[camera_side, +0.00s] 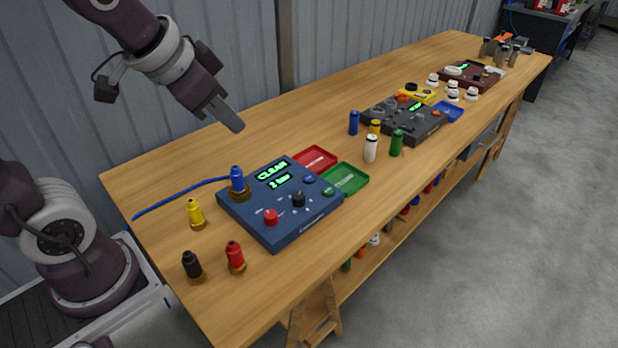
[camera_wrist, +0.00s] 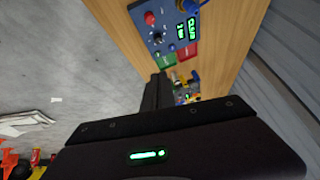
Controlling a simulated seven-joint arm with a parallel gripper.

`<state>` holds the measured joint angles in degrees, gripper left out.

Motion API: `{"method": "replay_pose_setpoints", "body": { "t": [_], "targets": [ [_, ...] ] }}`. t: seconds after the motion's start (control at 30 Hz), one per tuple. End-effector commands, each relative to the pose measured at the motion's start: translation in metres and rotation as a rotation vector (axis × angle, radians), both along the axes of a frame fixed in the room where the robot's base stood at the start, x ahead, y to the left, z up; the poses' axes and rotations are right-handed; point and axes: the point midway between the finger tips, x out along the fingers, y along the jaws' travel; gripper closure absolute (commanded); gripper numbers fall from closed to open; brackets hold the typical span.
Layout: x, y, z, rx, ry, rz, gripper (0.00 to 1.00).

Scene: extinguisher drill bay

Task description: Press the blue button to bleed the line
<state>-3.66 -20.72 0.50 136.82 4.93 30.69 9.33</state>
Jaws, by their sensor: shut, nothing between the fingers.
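My gripper (camera_side: 236,126) is shut and empty, in the air above and behind the console, touching nothing.
A blue fitting (camera_side: 237,178) with a blue hose (camera_side: 180,196) stands at the console's back left corner. Yellow (camera_side: 195,213), black (camera_side: 192,265) and red (camera_side: 235,256) fittings stand left of it. Red (camera_side: 315,155) and green (camera_side: 350,183) trays adjoin its right side.

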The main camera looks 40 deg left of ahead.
Motion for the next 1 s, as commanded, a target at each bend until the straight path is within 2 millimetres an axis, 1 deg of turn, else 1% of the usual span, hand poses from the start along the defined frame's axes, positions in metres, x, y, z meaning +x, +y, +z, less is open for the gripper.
{"method": "replay_pose_setpoints", "body": {
  "t": [0.03,0.07,0.1,0.17,0.2,0.27,0.3,0.37,0.4,0.5,0.6,0.7,0.8,1.0],
  "targets": [
    [0.022,0.007,-0.007,0.025,0.0,-0.019,1.0],
    [0.036,0.011,-0.01,0.045,-0.009,-0.036,1.0],
    [0.054,0.016,-0.016,0.07,-0.019,-0.06,1.0],
    [0.081,0.025,-0.027,0.106,-0.034,-0.096,1.0],
    [0.099,0.03,-0.035,0.13,-0.046,-0.121,1.0],
    [0.124,0.038,-0.049,0.164,-0.06,-0.16,1.0],
    [0.139,0.043,-0.061,0.186,-0.069,-0.186,1.0],
    [0.162,0.051,-0.079,0.218,-0.084,-0.229,1.0],
    [0.175,0.056,-0.092,0.238,-0.095,-0.256,1.0],
    [0.203,0.065,-0.125,0.279,-0.121,-0.322,1.0],
    [0.22,0.071,-0.153,0.309,-0.144,-0.373,1.0],
    [0.23,0.075,-0.171,0.326,-0.162,-0.407,1.0],
    [0.234,0.076,-0.18,0.335,-0.171,-0.422,1.0],
    [0.235,0.076,-0.181,0.338,-0.175,-0.425,1.0]
  ]
}}
